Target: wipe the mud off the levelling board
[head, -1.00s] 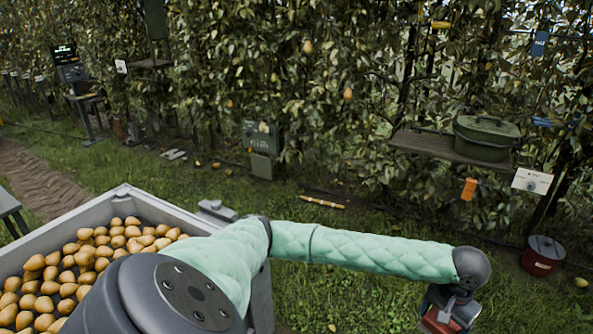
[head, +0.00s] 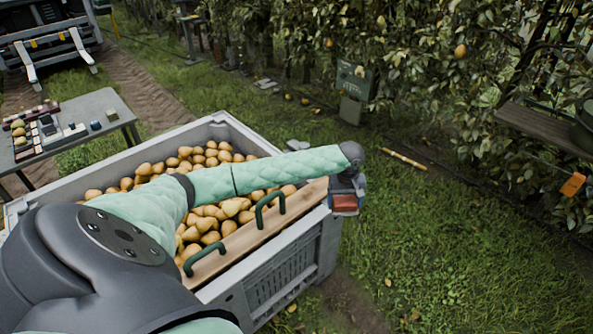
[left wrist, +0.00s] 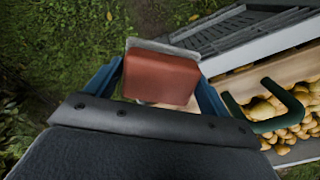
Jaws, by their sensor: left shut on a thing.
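The levelling board (head: 238,243) is a long pale wooden plank with two green handles, lying across the pear bin near its right side. The left wrist view shows part of the board (left wrist: 262,76) and one handle. I cannot make out mud on the faces that show. My left gripper (head: 347,186) is just beyond the board's far right end, outside the bin wall. It is shut on a reddish-brown block (left wrist: 162,76) with a pale grey edge, which also shows in the head view (head: 344,203). My right gripper is out of view.
The grey bin (head: 285,262) is full of pears (head: 143,178). A grey table (head: 98,103) with small items stands at the left. Grass lies open to the right. A wooden stick (head: 404,159) lies there, and a shelf (head: 545,127) stands before the trees.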

